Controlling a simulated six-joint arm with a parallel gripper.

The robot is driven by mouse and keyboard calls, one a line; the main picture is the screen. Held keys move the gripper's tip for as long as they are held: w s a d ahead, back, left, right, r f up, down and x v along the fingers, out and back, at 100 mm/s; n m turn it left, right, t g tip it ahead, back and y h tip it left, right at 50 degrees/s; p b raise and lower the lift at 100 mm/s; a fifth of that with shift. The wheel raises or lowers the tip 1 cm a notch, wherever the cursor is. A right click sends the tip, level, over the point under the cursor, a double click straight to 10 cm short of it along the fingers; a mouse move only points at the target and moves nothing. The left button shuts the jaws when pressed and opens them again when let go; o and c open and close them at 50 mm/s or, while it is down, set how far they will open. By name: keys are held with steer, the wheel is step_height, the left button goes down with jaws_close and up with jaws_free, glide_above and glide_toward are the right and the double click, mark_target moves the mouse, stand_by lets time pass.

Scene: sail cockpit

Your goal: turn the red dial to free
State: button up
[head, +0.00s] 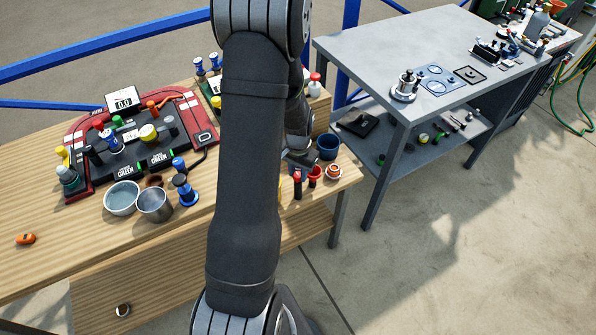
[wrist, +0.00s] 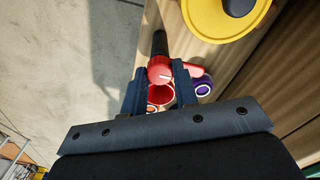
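In the wrist view a red round knob with a white mark (wrist: 160,70), which looks like the red dial, lies just beyond and between my fingertips. A red arm reaches right from it. I cannot read any "free" label or tell the setting. My gripper (wrist: 158,88) is open, one dark finger on each side. I cannot tell whether either finger touches the knob. In the head view my gripper is mostly hidden behind my arm, near the bench's right end, where small red parts (head: 315,174) stand. I cannot tell which of these is the dial.
A black cylinder (wrist: 160,42), a large yellow disc (wrist: 225,16) and a purple ring (wrist: 203,87) crowd the wrist view. On the wooden bench (head: 60,250) stand a blue cup (head: 327,147), metal cups (head: 154,204) and a red console (head: 203,124). Its front left is mostly clear.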

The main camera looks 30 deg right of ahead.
mark_target(298, 175)
steer(key=shift+c, duration=1.2)
steer(key=shift+n, duration=0.6)
steer(key=o, duration=1)
step_height(298, 175, up, 17)
steer(key=shift+r, duration=0.2)
